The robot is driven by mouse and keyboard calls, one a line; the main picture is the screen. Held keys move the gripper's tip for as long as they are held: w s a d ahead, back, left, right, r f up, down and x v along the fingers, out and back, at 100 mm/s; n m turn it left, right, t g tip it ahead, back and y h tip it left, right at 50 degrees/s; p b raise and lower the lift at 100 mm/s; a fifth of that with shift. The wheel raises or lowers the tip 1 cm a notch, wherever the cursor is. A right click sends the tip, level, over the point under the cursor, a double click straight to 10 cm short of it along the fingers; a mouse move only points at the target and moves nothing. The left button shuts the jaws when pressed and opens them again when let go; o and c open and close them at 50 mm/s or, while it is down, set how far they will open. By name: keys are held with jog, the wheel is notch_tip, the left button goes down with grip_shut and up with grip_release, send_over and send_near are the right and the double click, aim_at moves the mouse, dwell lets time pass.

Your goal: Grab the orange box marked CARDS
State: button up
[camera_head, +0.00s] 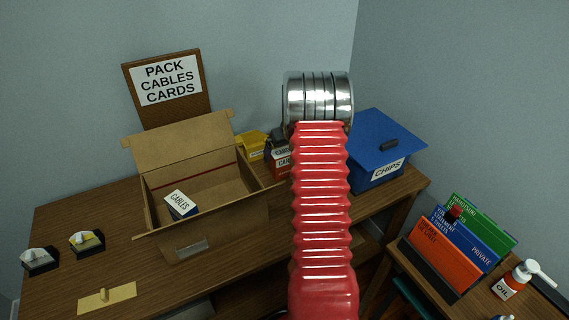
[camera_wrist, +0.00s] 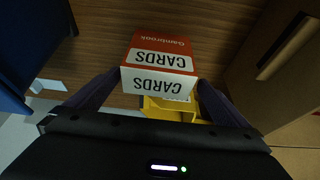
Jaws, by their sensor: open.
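The orange-red box marked CARDS (camera_wrist: 160,55) lies in the wrist view between the two fingers of my gripper (camera_wrist: 155,95). Its white label reads upside down there. My gripper is open, with one dark finger on each side of the box; I cannot tell whether either touches it. In the head view the CARDS box (camera_head: 279,160) shows only in part, right of the cardboard box.
A yellow box (camera_wrist: 168,108) stands right beside the CARDS box. The open cardboard box (camera_head: 215,230) holds a CABLES box (camera_head: 181,204). A blue CHIPS bin (camera_head: 385,140) stands to the right. A sign board (camera_head: 165,112) stands behind. Bare table (camera_head: 80,215) shows at the left.

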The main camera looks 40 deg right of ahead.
jog(key=shift+x, duration=2.6)
jog(key=shift+s+d, duration=0.1)
jog(key=shift+d, duration=0.05)
jog(key=shift+c, duration=0.5)
jog(key=c, duration=1)
jog(key=shift+r, duration=0.1)
notch_tip(320, 180, up, 28)
jog(key=shift+f, duration=0.1)
